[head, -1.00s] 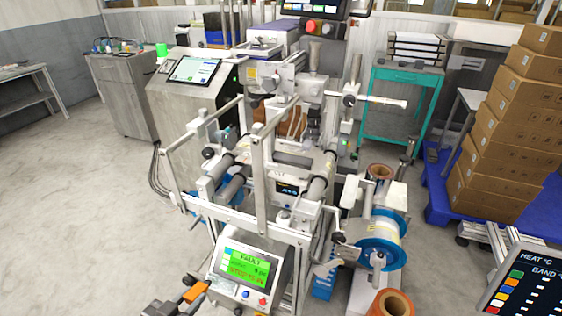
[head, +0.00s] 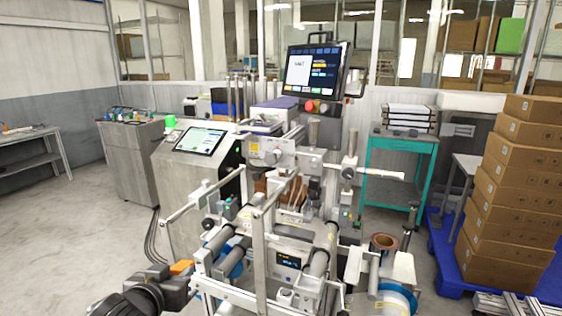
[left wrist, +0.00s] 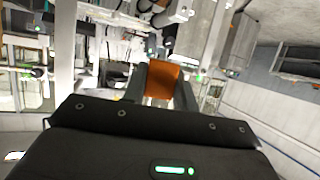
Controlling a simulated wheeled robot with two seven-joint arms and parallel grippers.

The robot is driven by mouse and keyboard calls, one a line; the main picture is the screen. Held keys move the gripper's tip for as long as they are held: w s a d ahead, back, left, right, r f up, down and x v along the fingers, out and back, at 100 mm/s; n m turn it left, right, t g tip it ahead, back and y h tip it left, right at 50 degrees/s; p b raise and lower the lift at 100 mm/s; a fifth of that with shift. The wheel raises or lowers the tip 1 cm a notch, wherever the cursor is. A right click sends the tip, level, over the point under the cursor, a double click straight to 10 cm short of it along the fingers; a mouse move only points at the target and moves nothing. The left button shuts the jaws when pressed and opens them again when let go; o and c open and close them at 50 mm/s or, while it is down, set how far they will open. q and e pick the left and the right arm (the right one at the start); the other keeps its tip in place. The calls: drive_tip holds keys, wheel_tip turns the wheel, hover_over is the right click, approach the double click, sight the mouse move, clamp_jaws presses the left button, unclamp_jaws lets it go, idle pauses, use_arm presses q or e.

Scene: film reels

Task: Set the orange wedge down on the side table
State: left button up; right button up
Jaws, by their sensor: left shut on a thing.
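My left gripper (head: 180,272) is shut on the orange wedge (head: 181,267), holding it in the air at the lower left of the head view, in front of the machine. In the left wrist view the orange wedge (left wrist: 162,80) sits between the two dark fingers. My right gripper is not in view.
The reel machine (head: 290,235), with rails and posts, fills the centre. A tablet console (head: 200,140) stands behind it to the left. Stacked cartons (head: 515,200) on a blue pallet (head: 447,262) block the right. The floor (head: 75,235) at left is clear.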

sight(181, 264)
use_arm(q)
drive_tip(key=shift+n+y, duration=0.4)
drive_tip(key=shift+y, duration=0.1)
drive_tip(key=w+r, duration=0.1)
drive_tip(key=r, duration=0.1)
drive_tip(key=w+r, duration=0.2)
drive_tip(key=r, duration=0.1)
drive_tip(key=shift+d+r, duration=0.1)
drive_tip(key=shift+r, duration=0.2)
drive_tip(key=shift+d, duration=0.2)
drive_tip(key=shift+s+d+r, duration=0.1)
drive_tip(key=shift+d+r, duration=0.05)
drive_tip(key=shift+r, duration=0.15)
drive_tip(key=shift+a+f, duration=0.5)
drive_tip(key=shift+f, duration=0.05)
drive_tip(key=shift+s+f, duration=0.1)
drive_tip(key=shift+f, duration=0.25)
drive_tip(key=f, duration=0.1)
drive_tip(key=s+f, duration=0.1)
drive_tip(key=f, duration=0.3)
drive_tip(key=shift+s, duration=0.25)
